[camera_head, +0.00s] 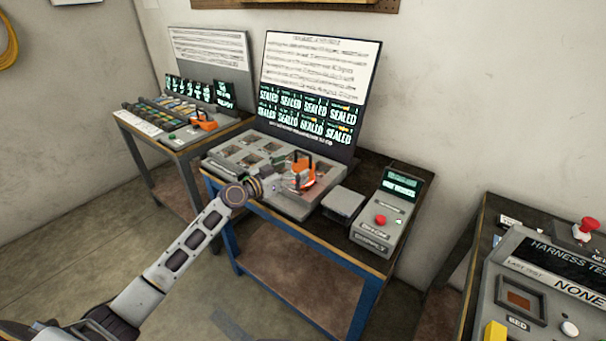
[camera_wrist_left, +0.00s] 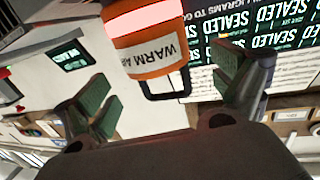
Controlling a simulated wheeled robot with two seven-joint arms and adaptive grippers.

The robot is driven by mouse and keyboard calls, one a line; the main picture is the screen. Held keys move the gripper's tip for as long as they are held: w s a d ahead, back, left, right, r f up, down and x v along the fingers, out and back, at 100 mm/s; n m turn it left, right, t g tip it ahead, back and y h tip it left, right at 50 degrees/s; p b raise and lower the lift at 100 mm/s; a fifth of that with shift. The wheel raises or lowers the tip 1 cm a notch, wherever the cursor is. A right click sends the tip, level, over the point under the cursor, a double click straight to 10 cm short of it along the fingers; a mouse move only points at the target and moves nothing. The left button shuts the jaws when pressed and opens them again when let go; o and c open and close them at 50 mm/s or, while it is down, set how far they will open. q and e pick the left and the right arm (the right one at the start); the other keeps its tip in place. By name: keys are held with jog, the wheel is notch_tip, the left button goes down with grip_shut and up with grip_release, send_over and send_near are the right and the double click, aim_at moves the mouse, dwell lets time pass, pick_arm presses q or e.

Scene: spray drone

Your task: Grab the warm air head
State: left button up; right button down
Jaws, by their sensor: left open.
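The warm air head (camera_head: 304,172) is an orange tool with a dark handle, above the grey tray unit on the middle bench. In the left wrist view the warm air head (camera_wrist_left: 147,38) shows its white "WARM AIR" label, with a glowing pinkish end at the top edge. Its dark looped handle (camera_wrist_left: 167,96) lies between my spread fingers in the picture. My left gripper (camera_wrist_left: 165,92) is open, with green-padded fingers on both sides and no visible contact. In the head view the left gripper (camera_head: 280,184) is close beside the tool, partly blurred into the background. My right gripper is not in view.
The tray unit (camera_head: 225,166) has several compartments. Behind it stands a board with "SEALED" displays (camera_head: 305,118). A grey box (camera_head: 344,203) and a control box with a red button (camera_head: 380,220) are to the right. Another bench (camera_head: 176,152) stands left, a harness tester (camera_head: 545,262) right.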

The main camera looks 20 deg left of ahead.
aim_at(303, 165)
pick_arm(q)
jog(key=shift+x, duration=0.85)
jog(key=shift+p+x, duration=0.4)
jog(key=shift+x, duration=0.35)
jog(key=shift+w+d+f, duration=0.2)
jog(key=shift+w+d, duration=0.15)
jog(key=shift+w, duration=0.15)
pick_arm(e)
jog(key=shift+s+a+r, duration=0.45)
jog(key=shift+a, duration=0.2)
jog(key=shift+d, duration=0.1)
pick_arm(q)
jog(key=shift+c, duration=0.4)
jog(key=shift+c, duration=1.1)
jog(key=shift+r, duration=0.1)
jog(key=c, duration=1.3)
jog(key=shift+c, duration=0.2)
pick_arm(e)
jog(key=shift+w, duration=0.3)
